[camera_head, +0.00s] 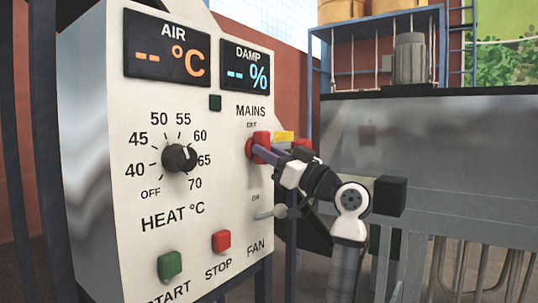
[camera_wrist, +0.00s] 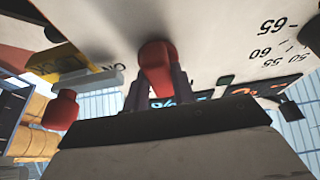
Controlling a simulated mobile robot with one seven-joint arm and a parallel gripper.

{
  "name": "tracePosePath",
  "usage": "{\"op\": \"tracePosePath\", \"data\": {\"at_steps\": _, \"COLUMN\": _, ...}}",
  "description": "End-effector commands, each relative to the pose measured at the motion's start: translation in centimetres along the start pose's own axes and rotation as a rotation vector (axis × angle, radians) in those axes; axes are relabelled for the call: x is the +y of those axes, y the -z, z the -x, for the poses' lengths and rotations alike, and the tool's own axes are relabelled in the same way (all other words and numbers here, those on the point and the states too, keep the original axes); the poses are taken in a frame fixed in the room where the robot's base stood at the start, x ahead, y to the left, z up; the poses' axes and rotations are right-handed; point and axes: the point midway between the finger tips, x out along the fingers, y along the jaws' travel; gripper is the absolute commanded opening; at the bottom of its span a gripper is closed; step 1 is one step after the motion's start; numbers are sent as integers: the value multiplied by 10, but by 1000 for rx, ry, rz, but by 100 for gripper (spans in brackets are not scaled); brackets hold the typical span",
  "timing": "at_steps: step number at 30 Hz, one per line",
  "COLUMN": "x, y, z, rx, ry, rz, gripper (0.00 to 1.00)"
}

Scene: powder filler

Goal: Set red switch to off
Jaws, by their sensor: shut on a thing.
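The red switch (camera_head: 260,142) is on the white panel, under the word MAINS. A small label, hard to read, is just above it, and a small ON label is lower on the panel. My gripper (camera_head: 263,152) reaches the switch from the right, with its fingers at the red handle. In the wrist view the red switch (camera_wrist: 157,62) sits between the two fingers of my gripper (camera_wrist: 158,88), which is shut on it. The fingers hide part of the switch, so I cannot tell its exact setting.
A black HEAT dial (camera_head: 179,158) is left of the switch. Green START (camera_head: 170,265) and red STOP (camera_head: 221,241) buttons and a grey FAN lever (camera_head: 266,213) are below. Another red knob (camera_head: 303,148) and a yellow plate (camera_head: 284,137) are close to my gripper, at the panel's right side.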

Motion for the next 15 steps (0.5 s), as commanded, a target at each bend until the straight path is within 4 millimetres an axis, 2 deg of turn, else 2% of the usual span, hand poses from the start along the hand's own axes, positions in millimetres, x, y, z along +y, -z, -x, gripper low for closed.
{"op": "tracePosePath", "data": {"at_steps": 9, "x": 0, "y": 0, "z": 0, "rx": -2, "ry": 1, "rz": 3, "gripper": 3}}
{"op": "tracePosePath", "data": {"at_steps": 10, "x": 0, "y": 0, "z": 0, "rx": -2, "ry": 1, "rz": 3, "gripper": 29}}
{"op": "tracePosePath", "data": {"at_steps": 14, "x": 0, "y": 0, "z": 0, "rx": -2, "ry": 0, "rz": 2, "gripper": 46}}
{"op": "tracePosePath", "data": {"at_steps": 15, "x": 0, "y": 0, "z": 0, "rx": -1, "ry": 0, "rz": 2, "gripper": 47}}
